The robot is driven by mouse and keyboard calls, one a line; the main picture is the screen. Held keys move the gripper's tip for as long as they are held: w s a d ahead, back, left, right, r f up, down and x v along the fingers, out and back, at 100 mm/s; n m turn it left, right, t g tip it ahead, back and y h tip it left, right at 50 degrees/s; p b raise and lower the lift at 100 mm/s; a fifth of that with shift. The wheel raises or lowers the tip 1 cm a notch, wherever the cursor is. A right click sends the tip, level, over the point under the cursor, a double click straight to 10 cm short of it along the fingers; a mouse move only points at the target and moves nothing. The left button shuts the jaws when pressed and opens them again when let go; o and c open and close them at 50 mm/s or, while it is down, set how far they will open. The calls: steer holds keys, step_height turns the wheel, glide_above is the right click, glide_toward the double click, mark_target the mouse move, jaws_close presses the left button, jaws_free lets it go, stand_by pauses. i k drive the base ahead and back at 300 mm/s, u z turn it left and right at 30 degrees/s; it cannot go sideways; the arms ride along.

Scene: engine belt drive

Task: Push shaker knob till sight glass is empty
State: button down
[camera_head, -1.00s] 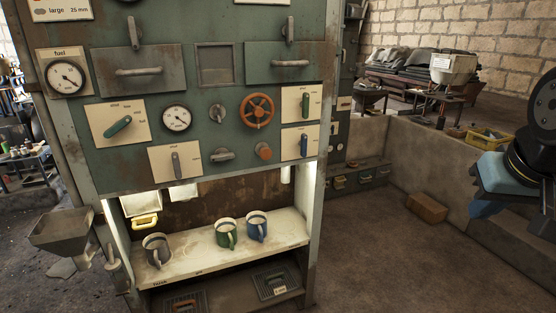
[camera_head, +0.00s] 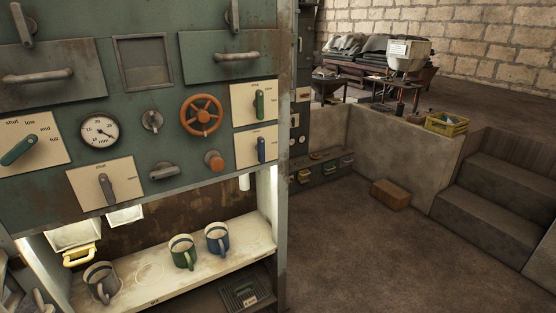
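The green machine panel (camera_head: 200,97) fills the left half of the view. An orange-brown round knob (camera_head: 214,160) sticks out low on the panel, below the red handwheel (camera_head: 202,115). A grey knob (camera_head: 152,120) sits left of the handwheel. No label tells which knob is the shaker knob. A framed rectangular pane (camera_head: 143,62), dull grey, lies between two drawers; I cannot tell whether it is the sight glass or whether it holds anything. My gripper is not in view.
A lit shelf under the panel holds a grey mug (camera_head: 101,282), a green mug (camera_head: 183,252) and a blue mug (camera_head: 217,239). Levers (camera_head: 105,188) and a gauge (camera_head: 99,131) crowd the panel. Floor right of the machine is clear up to a brown block (camera_head: 390,194) and steps (camera_head: 500,185).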

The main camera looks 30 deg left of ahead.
mark_target(217, 163)
steer(key=u, duration=0.95)
steer(key=i, duration=0.1)
steer(key=z, duration=3.45)
steer(key=i, duration=0.25)
steer(key=u, duration=4.55)
